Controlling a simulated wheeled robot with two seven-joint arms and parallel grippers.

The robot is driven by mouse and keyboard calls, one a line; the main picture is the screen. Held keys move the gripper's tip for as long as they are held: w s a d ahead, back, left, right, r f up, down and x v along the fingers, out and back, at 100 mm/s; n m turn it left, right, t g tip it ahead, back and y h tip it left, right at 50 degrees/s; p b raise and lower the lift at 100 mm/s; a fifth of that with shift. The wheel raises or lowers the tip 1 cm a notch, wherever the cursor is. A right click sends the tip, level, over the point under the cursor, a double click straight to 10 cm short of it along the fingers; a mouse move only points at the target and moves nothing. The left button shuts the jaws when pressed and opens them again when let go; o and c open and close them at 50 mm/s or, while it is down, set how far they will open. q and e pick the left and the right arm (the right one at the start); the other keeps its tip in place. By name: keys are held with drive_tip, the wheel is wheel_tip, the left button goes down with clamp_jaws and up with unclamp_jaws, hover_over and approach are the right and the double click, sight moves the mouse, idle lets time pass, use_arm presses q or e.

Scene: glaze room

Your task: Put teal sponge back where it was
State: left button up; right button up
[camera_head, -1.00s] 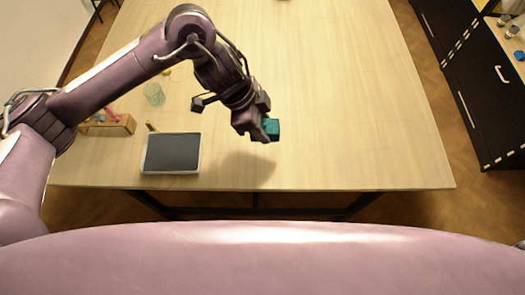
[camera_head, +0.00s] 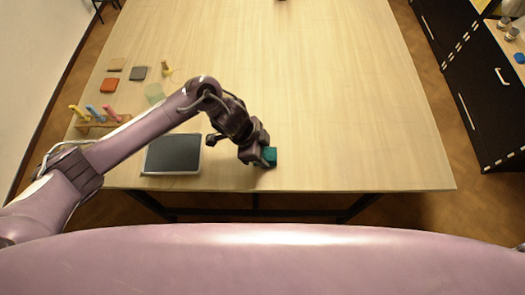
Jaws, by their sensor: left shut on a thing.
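The teal sponge (camera_head: 270,156) is a small block in the jaws of my left gripper (camera_head: 262,157), near the table's front edge. The gripper is shut on it and partly hides it. The sponge is low over the table (camera_head: 340,120) or on it; I cannot tell which. My right gripper does not show.
A dark grey tray (camera_head: 172,154) with a light rim lies left of the gripper. A wooden rack (camera_head: 88,127) with coloured tools stands at the left edge. Orange (camera_head: 109,85), grey (camera_head: 138,73) and pale green (camera_head: 154,92) pieces lie behind. The table's middle and right are clear.

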use_arm(q)
drive_tip(key=o, duration=0.9)
drive_tip(key=shift+f, duration=0.2)
drive_tip(key=shift+r, duration=0.1)
drive_tip(key=shift+a+r, duration=0.15)
drive_tip(key=shift+r, duration=0.3)
drive_tip(key=shift+b+v, duration=0.55)
drive_tip(key=shift+v, duration=5)
